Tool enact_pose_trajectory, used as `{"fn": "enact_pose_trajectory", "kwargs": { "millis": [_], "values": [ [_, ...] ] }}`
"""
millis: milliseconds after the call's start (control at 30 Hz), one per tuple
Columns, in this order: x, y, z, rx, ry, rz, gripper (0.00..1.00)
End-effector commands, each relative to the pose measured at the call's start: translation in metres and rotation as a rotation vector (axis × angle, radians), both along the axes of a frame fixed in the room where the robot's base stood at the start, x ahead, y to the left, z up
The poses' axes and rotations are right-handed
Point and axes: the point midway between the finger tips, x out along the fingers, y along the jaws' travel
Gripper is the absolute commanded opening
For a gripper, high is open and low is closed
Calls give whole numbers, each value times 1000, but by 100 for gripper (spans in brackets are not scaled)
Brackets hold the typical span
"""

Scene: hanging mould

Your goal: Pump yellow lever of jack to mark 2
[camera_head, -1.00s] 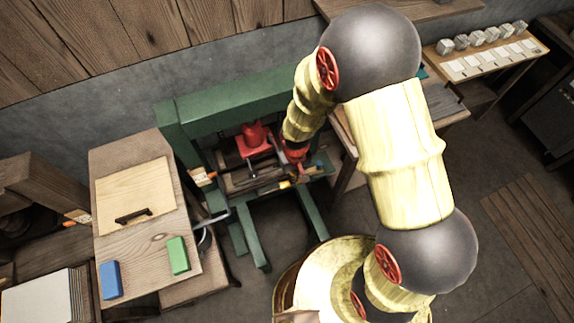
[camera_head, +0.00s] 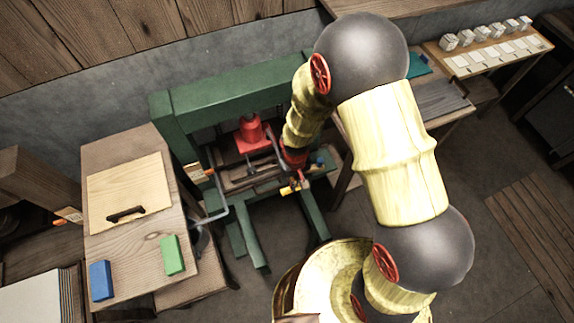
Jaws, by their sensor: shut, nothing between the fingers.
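The red jack (camera_head: 251,132) stands inside the green press frame (camera_head: 235,95), on its bed. A small yellow piece (camera_head: 287,190), which looks like the end of the jack's lever, shows at the front of the press, right of the jack. My gripper (camera_head: 301,182) is shut and empty, low at the right side of the press, close beside the yellow piece. I cannot tell whether they touch. My wrist and forearm hide part of the press's right side. The marks and the lever's full length cannot be made out.
A wooden cabinet (camera_head: 140,255) with blue (camera_head: 101,280) and green (camera_head: 172,254) blocks stands left of the press. A bent grey handle (camera_head: 214,212) sticks out between them. A bench (camera_head: 440,100) and a rack of pale cubes (camera_head: 490,50) stand at the right.

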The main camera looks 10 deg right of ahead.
Motion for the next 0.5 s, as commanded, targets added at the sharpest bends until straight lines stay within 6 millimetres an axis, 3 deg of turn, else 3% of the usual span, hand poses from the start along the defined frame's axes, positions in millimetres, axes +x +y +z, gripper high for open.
{"fn": "enact_pose_trajectory", "kwargs": {
  "millis": [500],
  "values": [
    [2,0,-55,1,-3,0,0]
  ]
}}
